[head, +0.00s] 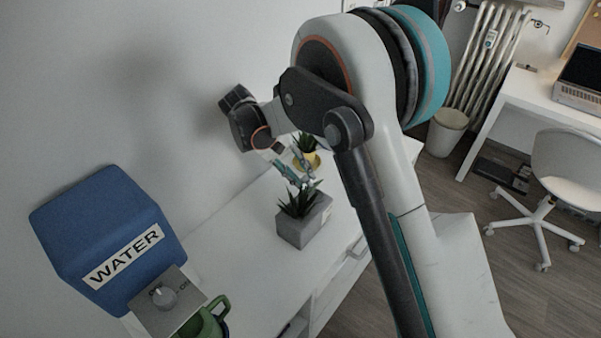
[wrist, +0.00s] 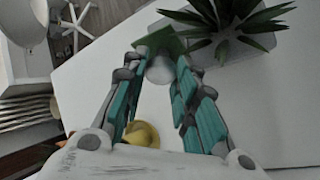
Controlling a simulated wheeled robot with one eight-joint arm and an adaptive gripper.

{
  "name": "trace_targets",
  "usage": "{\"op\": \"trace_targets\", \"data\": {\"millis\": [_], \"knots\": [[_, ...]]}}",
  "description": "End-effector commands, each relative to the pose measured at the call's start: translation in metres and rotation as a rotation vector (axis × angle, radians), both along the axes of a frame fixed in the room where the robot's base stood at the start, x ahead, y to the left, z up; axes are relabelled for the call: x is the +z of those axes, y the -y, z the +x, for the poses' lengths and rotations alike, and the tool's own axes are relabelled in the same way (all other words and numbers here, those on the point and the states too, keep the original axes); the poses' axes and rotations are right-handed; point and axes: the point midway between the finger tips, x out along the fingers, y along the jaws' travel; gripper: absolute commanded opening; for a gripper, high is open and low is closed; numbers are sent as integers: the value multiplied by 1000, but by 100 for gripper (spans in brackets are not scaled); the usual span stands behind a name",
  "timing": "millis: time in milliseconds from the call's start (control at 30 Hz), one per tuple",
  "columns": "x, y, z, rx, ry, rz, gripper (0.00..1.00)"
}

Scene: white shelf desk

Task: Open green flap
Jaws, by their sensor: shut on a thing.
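My gripper (head: 297,178) points down over the white desk in the head view, close to a potted plant. In the wrist view the fingers of my gripper (wrist: 163,52) close around a small dark green piece (wrist: 164,40) at their tips, with a pale rounded part (wrist: 160,71) just below it. I cannot tell whether this green piece is the flap. In the head view the held piece is too small to make out. A green mug (head: 204,323) stands at the bottom edge of the head view, partly cut off.
A spiky plant in a grey square pot (head: 304,222) stands right by my fingers. A yellow pot (head: 307,161) with a plant is behind them; yellow also shows in the wrist view (wrist: 141,134). A blue WATER dispenser (head: 105,235) stands left. Bare desk (head: 232,239) lies between.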

Motion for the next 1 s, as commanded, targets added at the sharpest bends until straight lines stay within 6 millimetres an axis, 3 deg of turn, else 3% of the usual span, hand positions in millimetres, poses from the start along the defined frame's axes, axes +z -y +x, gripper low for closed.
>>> {"op": "trace_targets", "data": {"millis": [67, 100, 167, 567, 1000], "knots": [[0, 0, 0, 0, 0, 1, 3], [-1, 0, 0, 0, 0, 1, 34], [0, 0, 0, 0, 0, 1, 47], [4, 0, 0, 0, 1, 1, 47], [76, 0, 0, 0, 0, 1, 47]]}}
